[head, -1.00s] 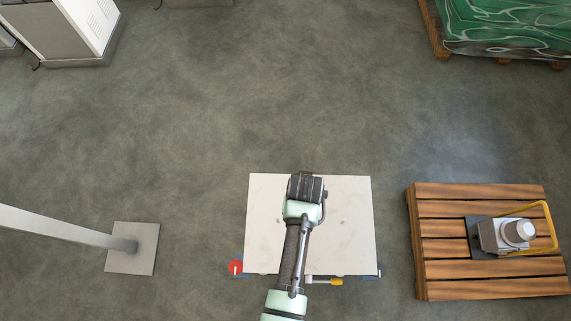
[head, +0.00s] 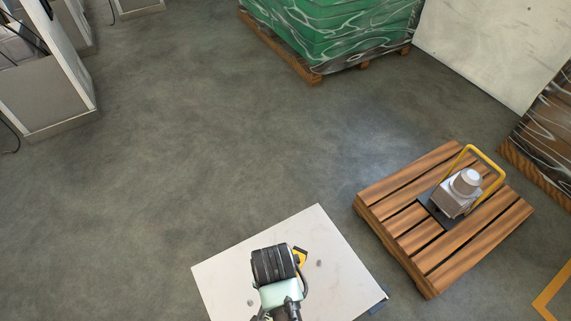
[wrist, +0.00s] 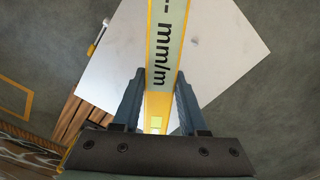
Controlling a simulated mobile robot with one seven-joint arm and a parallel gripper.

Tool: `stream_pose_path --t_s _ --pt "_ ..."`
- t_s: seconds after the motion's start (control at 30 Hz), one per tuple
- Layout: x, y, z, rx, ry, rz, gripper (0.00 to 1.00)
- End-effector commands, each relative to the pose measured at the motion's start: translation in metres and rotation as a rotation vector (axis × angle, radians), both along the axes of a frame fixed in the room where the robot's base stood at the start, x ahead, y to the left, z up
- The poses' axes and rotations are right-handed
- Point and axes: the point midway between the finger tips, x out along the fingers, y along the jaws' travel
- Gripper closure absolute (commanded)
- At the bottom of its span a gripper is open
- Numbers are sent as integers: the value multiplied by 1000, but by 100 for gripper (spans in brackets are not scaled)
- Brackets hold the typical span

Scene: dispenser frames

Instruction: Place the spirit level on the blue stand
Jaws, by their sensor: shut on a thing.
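The level runs between the two blue fingers and out past the top of the wrist view. In the head view my gripper (head: 275,264) is over a white tabletop (head: 325,238), and only a small yellow part of the level (head: 301,256) shows beside it. A blue piece (head: 378,304) shows at the table's right corner; I cannot tell whether it belongs to the blue stand. No blue stand is clearly in view.
A wooden pallet (head: 408,220) to the right carries a grey device (head: 457,193) with a yellow handle. A green wrapped load (head: 335,30) and cabinets (head: 45,75) stand farther back. A yellow-handled tool (wrist: 91,49) is at the table's edge. The floor between is clear.

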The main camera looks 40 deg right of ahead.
Motion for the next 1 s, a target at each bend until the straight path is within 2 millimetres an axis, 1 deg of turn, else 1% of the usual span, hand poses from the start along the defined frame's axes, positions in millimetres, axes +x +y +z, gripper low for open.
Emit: stream_pose_path --t_s 0.03,0.1,0.23,0.4,0.47,0.53,0.7,0.77,1.0 --pt "-7 -11 -23 -1 -3 -98 100" --pt "-16 -21 -32 0 -2 -223 100" --pt "-30 -36 -44 0 -2 -411 100" --pt "-41 -46 -50 1 -1 -553 100" --pt "-43 -48 -53 1 0 -575 100" --pt "-44 -48 -62 2 2 -588 100" --pt "-44 -48 -94 2 3 -590 100" --pt "-44 -48 -103 2 3 -589 100" --pt "-44 -48 -122 1 1 -587 100"
